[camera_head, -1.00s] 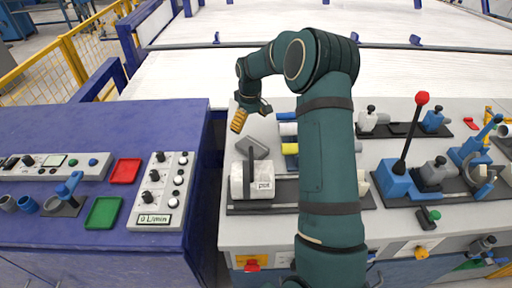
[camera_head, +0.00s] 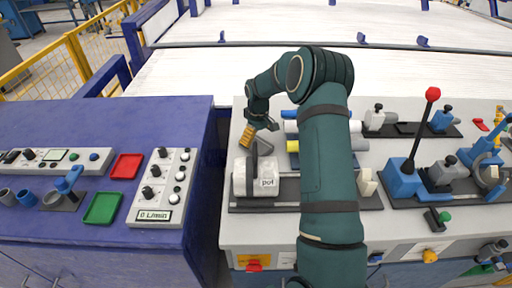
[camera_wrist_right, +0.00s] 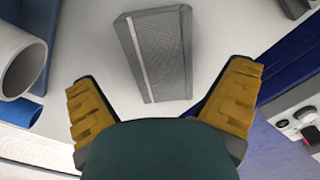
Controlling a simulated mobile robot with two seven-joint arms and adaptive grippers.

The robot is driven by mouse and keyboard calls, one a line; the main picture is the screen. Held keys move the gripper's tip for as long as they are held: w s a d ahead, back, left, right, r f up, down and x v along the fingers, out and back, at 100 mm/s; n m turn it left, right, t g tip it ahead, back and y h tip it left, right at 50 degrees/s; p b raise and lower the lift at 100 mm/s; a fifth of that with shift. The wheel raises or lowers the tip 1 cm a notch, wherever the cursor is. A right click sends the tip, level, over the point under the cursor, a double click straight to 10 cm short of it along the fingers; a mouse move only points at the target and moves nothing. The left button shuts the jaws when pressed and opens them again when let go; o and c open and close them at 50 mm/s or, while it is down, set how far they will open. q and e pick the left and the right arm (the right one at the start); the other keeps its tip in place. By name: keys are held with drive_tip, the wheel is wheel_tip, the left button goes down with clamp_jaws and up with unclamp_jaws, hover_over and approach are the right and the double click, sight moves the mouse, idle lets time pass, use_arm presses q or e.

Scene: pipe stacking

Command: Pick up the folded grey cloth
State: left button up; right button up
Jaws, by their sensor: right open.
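The folded grey cloth (camera_wrist_right: 168,60) lies flat on the light worktop in the right wrist view, a grey rectangle with a pale stripe along it. In the head view the cloth (camera_head: 264,148) is partly hidden behind my right gripper and a dark upright bar. My right gripper (camera_head: 257,131) hangs over it with yellow fingers. In the right wrist view the right gripper (camera_wrist_right: 160,88) is open and empty, its fingers spread wider than the cloth, which lies beyond the fingertips. My left gripper is not in view.
A white cylinder (camera_head: 241,180) on a dark base stands in front of the cloth. Pipes (camera_head: 290,128) lie to its right; a pipe end (camera_wrist_right: 20,68) shows in the wrist view. A blue control panel (camera_head: 60,130) is left across a gap. A red-knobbed lever (camera_head: 421,130) stands right.

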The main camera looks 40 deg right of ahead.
wheel_tip(320, 180, down, 4)
drive_tip(key=shift+w+r+b, duration=0.1)
drive_tip(key=shift+r+b, duration=0.15)
drive_tip(key=shift+b, duration=0.1)
drive_tip(key=c, duration=1.2)
drive_tip(key=shift+r, duration=0.1)
wheel_tip(320, 180, up, 10)
drive_tip(key=shift+f+p, duration=0.1)
drive_tip(key=shift+p, duration=1.05)
